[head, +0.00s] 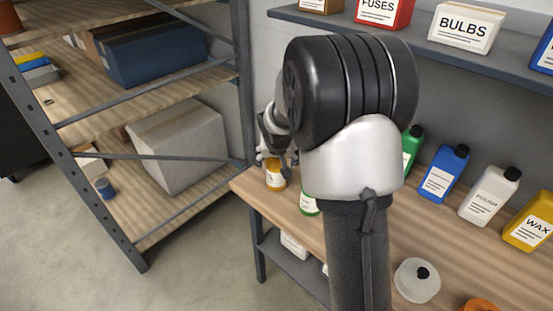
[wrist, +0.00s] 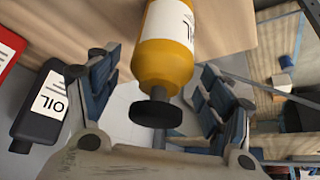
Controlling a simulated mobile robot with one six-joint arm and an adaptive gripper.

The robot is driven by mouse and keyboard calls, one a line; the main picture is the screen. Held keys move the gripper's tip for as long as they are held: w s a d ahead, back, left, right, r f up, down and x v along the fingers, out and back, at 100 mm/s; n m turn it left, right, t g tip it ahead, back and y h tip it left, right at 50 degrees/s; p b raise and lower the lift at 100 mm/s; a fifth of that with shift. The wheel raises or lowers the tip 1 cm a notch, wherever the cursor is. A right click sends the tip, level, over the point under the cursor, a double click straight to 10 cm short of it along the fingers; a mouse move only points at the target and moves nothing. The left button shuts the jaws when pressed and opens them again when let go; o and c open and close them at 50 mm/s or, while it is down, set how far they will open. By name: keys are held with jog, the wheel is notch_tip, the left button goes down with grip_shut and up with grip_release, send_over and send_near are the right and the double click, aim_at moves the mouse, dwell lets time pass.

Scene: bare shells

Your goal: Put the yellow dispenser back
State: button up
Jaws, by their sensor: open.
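A yellow dispenser (head: 275,180) with a white label stands near the left end of the wooden workbench (head: 440,250). My gripper (head: 276,152) is just over it, partly hidden behind my arm. In the wrist view the yellow dispenser (wrist: 165,50) shows its black top, and it lies between the two spread fingers of my gripper (wrist: 160,75). I see gaps at the fingers, and no clear grip. A yellow WAX bottle (head: 530,222) stands farther right on the bench.
Behind my arm are a green bottle (head: 411,145), a blue bottle (head: 443,172) and a white bottle (head: 488,195). A white jar (head: 416,283) is at the front. A black OIL bottle (wrist: 42,110) is left in the wrist view. A shelf rack (head: 125,210) stands left.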

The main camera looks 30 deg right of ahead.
jog(key=shift+r, duration=0.25)
jog(key=s+a+r+n+p, duration=0.1)
jog(key=s+a+r+p, duration=0.1)
jog(key=s+a+r, duration=0.5)
jog(key=s+a+r+n+p, duration=0.1)
jog(key=s+a+r, duration=0.2)
jog(key=s+r, duration=0.75)
jog(key=s+a+n+y, duration=0.1)
jog(key=s+a, duration=0.2)
jog(key=s, duration=0.5)
jog(key=s+a+n+y, duration=0.1)
jog(key=s+a+n, duration=0.1)
jog(key=s, duration=0.6)
jog(key=shift+s+a+f+g+y, duration=0.3)
jog(key=shift+a+g, duration=0.1)
jog(key=shift+a, duration=0.35)
jog(key=shift+w, duration=0.1)
